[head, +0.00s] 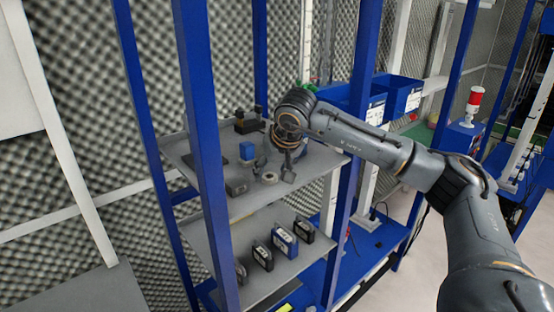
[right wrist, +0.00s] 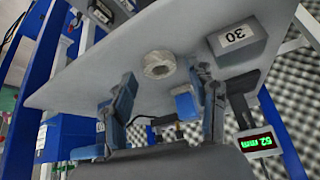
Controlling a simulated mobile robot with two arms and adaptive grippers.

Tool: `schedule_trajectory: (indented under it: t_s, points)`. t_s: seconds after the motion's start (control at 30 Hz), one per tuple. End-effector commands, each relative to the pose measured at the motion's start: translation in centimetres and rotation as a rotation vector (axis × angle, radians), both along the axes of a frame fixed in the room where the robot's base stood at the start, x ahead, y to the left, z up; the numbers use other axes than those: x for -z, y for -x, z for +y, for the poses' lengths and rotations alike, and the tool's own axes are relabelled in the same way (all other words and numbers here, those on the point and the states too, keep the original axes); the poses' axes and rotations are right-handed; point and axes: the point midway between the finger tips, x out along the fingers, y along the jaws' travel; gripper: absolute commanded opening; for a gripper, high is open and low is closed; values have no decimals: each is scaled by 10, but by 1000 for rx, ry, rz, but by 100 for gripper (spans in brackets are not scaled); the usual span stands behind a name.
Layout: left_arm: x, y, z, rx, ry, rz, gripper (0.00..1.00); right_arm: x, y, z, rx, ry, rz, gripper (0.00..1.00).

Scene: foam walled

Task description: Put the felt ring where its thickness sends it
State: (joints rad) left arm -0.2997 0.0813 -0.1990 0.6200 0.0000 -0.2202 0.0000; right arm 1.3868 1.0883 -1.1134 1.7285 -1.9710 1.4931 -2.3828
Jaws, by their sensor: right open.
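The felt ring (head: 269,178) is a small pale ring on the grey upper shelf (head: 235,207). In the right wrist view the ring (right wrist: 159,64) lies flat, beyond and roughly between my fingertips. My right gripper (head: 274,166) is open and empty, just above the shelf beside the ring; its two fingers also show in the right wrist view (right wrist: 164,76). A green-lit display (right wrist: 263,143) shows a value in mm, seemingly 52, hard to read at this angle. My left gripper is not in view.
A small blue block (head: 247,151) and dark devices (head: 247,124) stand behind the ring. Blue uprights (head: 205,120) frame the shelf. Several dark and blue units (head: 285,241) stand on the lower shelf. Blue bins (head: 403,96) are at the back right.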

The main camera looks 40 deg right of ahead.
Motion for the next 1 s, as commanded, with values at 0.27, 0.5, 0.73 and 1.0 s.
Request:
schedule_trajectory:
  t_s: [0.27, 0.5, 0.73, 1.0]
  points:
    - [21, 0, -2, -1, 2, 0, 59, -48, 28, 5, -2, 0, -7, 58]
    - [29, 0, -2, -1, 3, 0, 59, -85, 48, 9, -2, 0, -4, 58]
    - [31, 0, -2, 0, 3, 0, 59, -97, 56, 10, -1, 1, -1, 58]
    - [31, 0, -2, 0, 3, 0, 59, -97, 56, 10, -1, 1, -1, 58]
